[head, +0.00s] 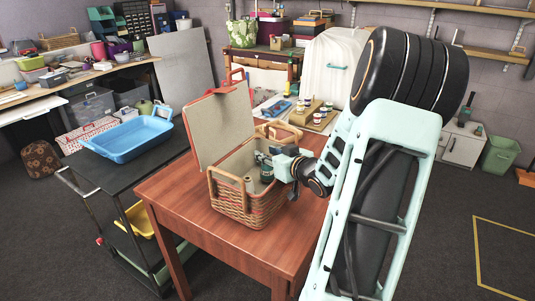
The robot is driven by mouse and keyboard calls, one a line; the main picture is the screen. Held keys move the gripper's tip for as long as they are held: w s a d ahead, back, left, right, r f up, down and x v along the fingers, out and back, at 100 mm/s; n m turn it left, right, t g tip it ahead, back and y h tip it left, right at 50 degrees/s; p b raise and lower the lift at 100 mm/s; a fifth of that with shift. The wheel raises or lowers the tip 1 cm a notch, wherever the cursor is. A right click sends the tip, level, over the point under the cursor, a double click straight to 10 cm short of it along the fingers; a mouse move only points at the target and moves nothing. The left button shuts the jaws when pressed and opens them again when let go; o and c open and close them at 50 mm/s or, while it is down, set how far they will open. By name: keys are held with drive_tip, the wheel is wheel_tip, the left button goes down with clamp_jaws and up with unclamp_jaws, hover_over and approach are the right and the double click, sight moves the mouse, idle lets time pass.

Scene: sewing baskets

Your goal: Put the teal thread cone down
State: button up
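A wicker basket (240,203) with its lid (217,126) raised stands on the reddish wooden table. A dark teal thing, which looks like the teal thread cone (267,173), shows at the basket's right part, just under my gripper (264,159). My gripper reaches in from the right over the basket's rim. Its fingers are small and partly hidden, so I cannot tell whether they close on the cone or only stand beside it. I also cannot tell whether the cone touches the basket's floor.
The wooden table (177,196) has bare room left of and in front of the basket. A dark cart with a blue tray (127,139) stands at the left. Small jars on wooden stands (318,113) sit behind the basket. The raised lid stands at the basket's back left.

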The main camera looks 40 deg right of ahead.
drive_tip(key=shift+o, duration=0.9)
drive_tip(key=p+v, duration=0.1)
drive_tip(key=v, duration=0.3)
drive_tip(key=p+v, duration=0.1)
drive_tip(key=v, duration=0.3)
drive_tip(key=r+p+v, duration=0.1)
drive_tip(key=v, duration=0.3)
drive_tip(key=shift+r, duration=0.1)
drive_tip(key=shift+p, duration=0.3)
